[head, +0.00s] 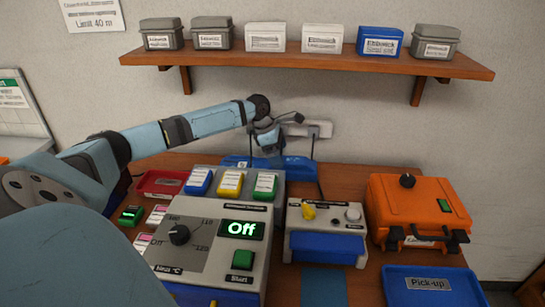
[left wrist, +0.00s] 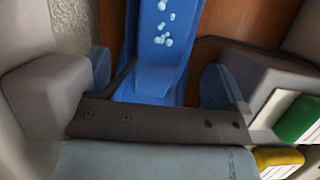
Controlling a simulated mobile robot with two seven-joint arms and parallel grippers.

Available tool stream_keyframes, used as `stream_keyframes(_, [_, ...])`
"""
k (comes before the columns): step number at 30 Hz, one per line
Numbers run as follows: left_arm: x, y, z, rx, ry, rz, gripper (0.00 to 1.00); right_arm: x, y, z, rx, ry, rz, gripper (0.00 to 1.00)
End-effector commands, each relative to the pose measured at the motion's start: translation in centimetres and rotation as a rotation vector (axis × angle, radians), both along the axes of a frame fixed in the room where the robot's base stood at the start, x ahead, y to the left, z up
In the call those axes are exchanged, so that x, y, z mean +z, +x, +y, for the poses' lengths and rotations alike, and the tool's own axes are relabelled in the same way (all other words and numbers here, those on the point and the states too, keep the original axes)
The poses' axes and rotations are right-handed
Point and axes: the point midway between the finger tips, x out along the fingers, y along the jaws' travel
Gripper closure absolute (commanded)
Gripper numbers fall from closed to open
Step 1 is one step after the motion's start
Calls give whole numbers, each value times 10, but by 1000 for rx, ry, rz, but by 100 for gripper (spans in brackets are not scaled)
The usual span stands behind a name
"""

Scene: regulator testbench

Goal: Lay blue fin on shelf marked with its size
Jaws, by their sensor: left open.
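Several blue things show, and I cannot tell which is the fin. A blue trough-like piece (head: 296,165) lies behind the grey instrument box, partly hidden. In the left wrist view a long blue piece (left wrist: 150,82) holding small pale blue balls runs between the fingers. My left gripper (head: 268,142) is just above the blue piece behind the box; it also shows in the left wrist view (left wrist: 160,82), open, its fingers apart on either side. A blue labelled block (head: 199,181) stands in a row on the box. The wall shelf (head: 310,62) holds labelled bins. My right gripper is out of view.
A blue bin (head: 380,42) stands among grey and white bins on the shelf. Yellow (head: 229,184) and green (head: 265,186) blocks, a small console (head: 326,218), an orange case (head: 418,210) and a blue "Pick-up" tray (head: 398,290) crowd the bench. The display (head: 242,229) reads "Off".

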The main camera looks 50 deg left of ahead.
Motion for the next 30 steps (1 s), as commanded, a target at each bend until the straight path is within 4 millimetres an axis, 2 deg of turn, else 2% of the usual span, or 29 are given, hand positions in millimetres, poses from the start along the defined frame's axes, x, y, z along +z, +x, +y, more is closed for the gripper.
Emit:
stream_keyframes(3, [-19, 6, -8, 0, -1, 2, 0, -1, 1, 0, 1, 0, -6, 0])
stream_keyframes(5, [-24, 7, -9, 0, -1, 1, 0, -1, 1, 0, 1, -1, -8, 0])
stream_keyframes(12, [-26, 8, -10, 0, 0, 0, 0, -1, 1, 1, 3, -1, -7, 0])
stream_keyframes(18, [-26, 8, -10, 0, -1, 1, 46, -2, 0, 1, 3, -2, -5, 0])
stream_keyframes(19, [-25, 8, -10, 0, -1, -1, 50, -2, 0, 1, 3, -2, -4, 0])
stream_keyframes(30, [-21, 8, -10, 0, -1, -1, 50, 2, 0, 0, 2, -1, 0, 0])
